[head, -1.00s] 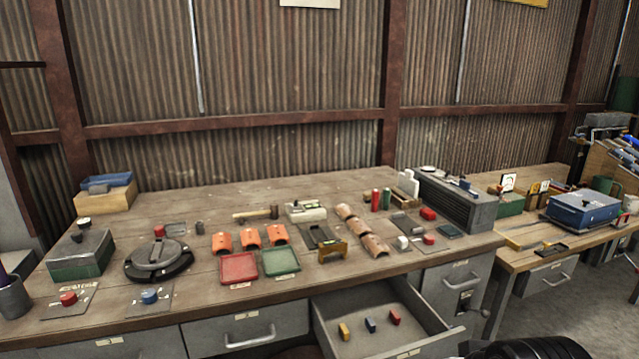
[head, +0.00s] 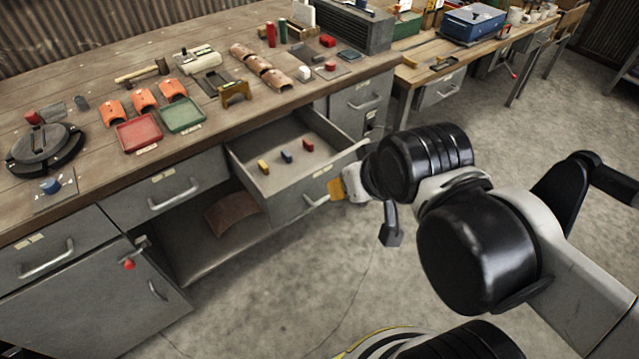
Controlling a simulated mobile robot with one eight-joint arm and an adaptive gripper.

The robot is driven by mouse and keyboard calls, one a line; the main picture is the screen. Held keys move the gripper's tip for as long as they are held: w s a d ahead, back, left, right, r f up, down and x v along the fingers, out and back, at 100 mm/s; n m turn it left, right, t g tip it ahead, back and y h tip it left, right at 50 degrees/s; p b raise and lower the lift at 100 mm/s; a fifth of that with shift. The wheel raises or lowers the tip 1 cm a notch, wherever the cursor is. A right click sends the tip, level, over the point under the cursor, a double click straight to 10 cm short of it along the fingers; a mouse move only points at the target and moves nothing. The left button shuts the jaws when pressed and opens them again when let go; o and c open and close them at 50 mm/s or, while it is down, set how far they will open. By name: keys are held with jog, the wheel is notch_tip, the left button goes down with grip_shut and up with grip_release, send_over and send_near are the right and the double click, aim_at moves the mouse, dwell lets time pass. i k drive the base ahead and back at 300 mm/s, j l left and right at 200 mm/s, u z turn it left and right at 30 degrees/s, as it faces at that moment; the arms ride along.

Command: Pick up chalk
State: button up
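The open drawer (head: 262,194) holds three small coloured pieces in a row: a yellow one (head: 263,167), a blue one (head: 286,157) and a red one (head: 308,146). They could be chalk, but are too small to tell for sure. A small white piece (head: 304,73) lies on the workbench beside a red one. My gripper (head: 364,211) is just outside the drawer's front right corner, above the floor, apart from the pieces. A dark finger points down and an orange part shows at its left. I cannot tell how far its fingers are apart.
The workbench (head: 85,185) carries orange covers, a red tray (head: 138,133), a green tray (head: 182,115) and tools. The drawer's handle and front wall are close to my gripper. An open compartment with a brown curved sheet (head: 235,212) is below. The floor is clear.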

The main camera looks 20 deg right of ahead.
aim_at(305, 72)
jog(key=i+j+z, duration=0.1)
jog(key=j+z, duration=0.6)
jog(key=j, duration=0.2)
jog(key=j+z, duration=0.75)
jog(key=j, duration=0.25)
jog(key=k+j+z, duration=0.15)
jog(key=j+z, duration=0.2)
jog(key=k+j+z, duration=0.2)
jog(key=j+z, duration=0.15)
jog(key=j, duration=0.15)
jog(key=k+j+z, duration=0.2)
jog(key=j+z, duration=0.15)
